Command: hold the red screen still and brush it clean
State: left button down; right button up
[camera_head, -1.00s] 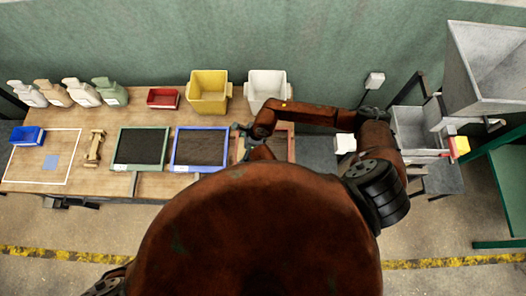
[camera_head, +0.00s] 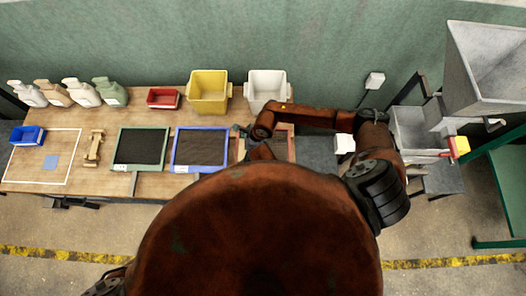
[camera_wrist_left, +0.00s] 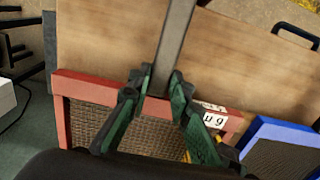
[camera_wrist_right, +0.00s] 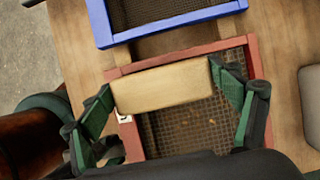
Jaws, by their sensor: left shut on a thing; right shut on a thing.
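The red screen (camera_head: 283,141) lies on the wooden table, mostly hidden behind my right arm in the head view. In the left wrist view, its red frame (camera_wrist_left: 92,84) and mesh lie beneath my left gripper (camera_wrist_left: 156,82), which is shut on a grey bar (camera_wrist_left: 174,42) at the frame's edge. In the right wrist view, my right gripper (camera_wrist_right: 160,82) is shut on the ends of a pale wooden brush block (camera_wrist_right: 162,86) over the red screen's mesh (camera_wrist_right: 190,128). Brownish specks show on that mesh. The brush's underside and any contact are hidden.
The blue screen (camera_head: 201,129) lies beside the red one, with the green screen (camera_head: 120,145) further left. A yellow bin (camera_head: 209,104), a white bin (camera_head: 267,86) and a small red tray (camera_head: 162,105) stand along the back. A grey machine (camera_head: 408,122) is at right.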

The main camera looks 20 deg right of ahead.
aim_at(277, 148)
jog(key=shift+f, duration=0.75)
dwell(0.8)
jog(key=shift+d, duration=0.1)
